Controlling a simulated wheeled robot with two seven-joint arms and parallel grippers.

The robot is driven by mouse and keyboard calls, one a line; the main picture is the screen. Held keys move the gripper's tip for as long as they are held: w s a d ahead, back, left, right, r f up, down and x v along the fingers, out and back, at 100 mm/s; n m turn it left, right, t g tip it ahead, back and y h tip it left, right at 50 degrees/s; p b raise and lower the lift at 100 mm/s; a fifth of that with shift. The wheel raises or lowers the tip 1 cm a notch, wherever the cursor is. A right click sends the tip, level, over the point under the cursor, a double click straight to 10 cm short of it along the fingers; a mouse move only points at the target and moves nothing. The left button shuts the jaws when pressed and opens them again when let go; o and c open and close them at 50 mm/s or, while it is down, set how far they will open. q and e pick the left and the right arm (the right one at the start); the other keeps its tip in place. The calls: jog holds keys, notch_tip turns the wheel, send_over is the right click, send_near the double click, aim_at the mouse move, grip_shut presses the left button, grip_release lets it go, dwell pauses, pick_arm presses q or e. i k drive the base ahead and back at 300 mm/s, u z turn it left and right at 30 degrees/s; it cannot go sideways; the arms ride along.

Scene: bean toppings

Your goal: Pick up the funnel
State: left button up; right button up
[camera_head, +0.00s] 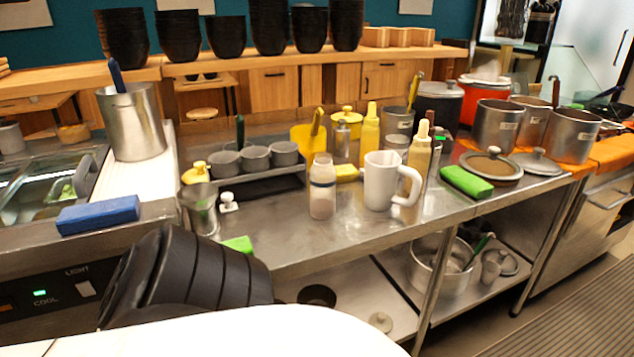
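I cannot make out a clear funnel shape among the items on the steel counter (300,235). A white, square-sided vessel with a handle (380,181) stands upright near the counter's middle; I cannot tell whether it is the funnel. A clear bottle with a white cap (322,188) stands to its left, and yellow squeeze bottles stand behind it and to its right. No gripper can be made out in the head view, and nothing is seen touching the white vessel.
A large black ribbed shape (190,272) and a white rounded surface (230,335) fill the lower left. A green sponge (466,182) and steel pots are at right. A blue block (98,214) lies at left.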

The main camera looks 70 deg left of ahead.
aim_at(200, 196)
jog(key=z, duration=0.25)
jog(key=k, duration=0.9)
jog(key=u, duration=1.65)
